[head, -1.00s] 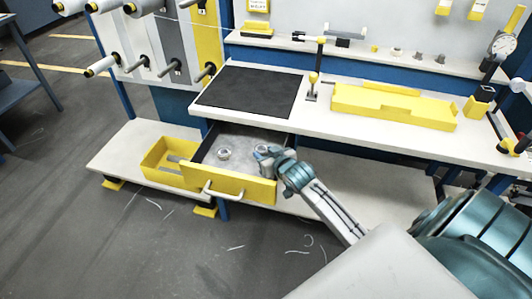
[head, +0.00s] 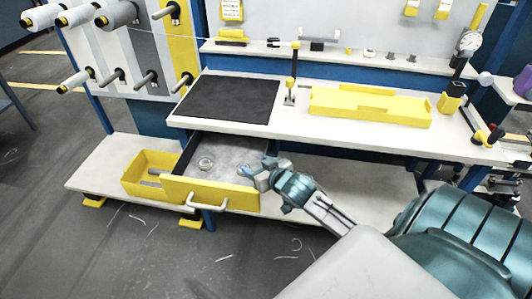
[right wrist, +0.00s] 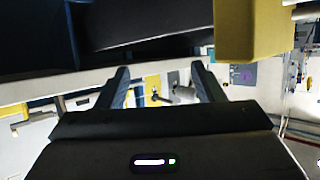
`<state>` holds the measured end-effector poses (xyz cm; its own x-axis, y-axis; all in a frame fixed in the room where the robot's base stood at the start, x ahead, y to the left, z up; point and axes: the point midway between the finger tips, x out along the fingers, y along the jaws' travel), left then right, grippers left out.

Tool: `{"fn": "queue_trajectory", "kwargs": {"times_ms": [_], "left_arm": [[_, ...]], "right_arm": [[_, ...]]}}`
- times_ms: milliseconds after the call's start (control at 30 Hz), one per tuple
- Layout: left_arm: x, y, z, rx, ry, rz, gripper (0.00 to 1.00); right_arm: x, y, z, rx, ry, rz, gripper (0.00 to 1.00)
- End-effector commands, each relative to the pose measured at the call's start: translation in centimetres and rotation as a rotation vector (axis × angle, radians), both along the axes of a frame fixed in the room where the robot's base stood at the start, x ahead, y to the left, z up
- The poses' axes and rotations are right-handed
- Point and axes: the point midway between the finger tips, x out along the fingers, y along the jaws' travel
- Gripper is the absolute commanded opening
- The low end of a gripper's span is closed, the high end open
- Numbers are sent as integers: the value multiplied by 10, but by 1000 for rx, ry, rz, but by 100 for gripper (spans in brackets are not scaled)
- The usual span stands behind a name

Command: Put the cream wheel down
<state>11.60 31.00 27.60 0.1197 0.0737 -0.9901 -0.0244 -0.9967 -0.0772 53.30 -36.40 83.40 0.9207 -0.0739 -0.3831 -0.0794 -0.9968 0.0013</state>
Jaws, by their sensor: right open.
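The yellow-fronted drawer (head: 188,189) is pulled open under the bench. A small pale round wheel (head: 206,163) lies on its grey floor. A second pale round piece (head: 243,169) shows beside my right gripper, partly hidden by it; I cannot tell which of the two is the cream wheel. My right gripper (head: 257,167) is at the drawer's right side, over its edge. In the right wrist view its fingers (right wrist: 160,72) are apart with nothing held between them. My left gripper is not in view.
A yellow bin (head: 150,172) stands on the lower shelf left of the drawer. On the bench are a black mat (head: 230,98), a small upright stand (head: 291,75) and a yellow tray (head: 370,107). Spools on pegs (head: 120,14) stick out at upper left. The floor in front is mostly clear.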

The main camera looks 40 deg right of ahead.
Motion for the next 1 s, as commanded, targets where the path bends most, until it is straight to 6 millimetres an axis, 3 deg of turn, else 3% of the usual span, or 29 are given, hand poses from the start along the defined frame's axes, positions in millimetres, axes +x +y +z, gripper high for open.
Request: {"fn": "queue_trajectory", "kwargs": {"times_ms": [100,333,567,1000], "left_arm": [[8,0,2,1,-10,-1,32],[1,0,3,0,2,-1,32],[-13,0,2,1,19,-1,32],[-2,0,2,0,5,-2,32]], "right_arm": [[-22,2,9,-3,1,2,62],[-44,4,19,-1,-1,1,62],[-47,4,21,2,-2,0,62],[-46,4,21,2,-2,0,62]]}}
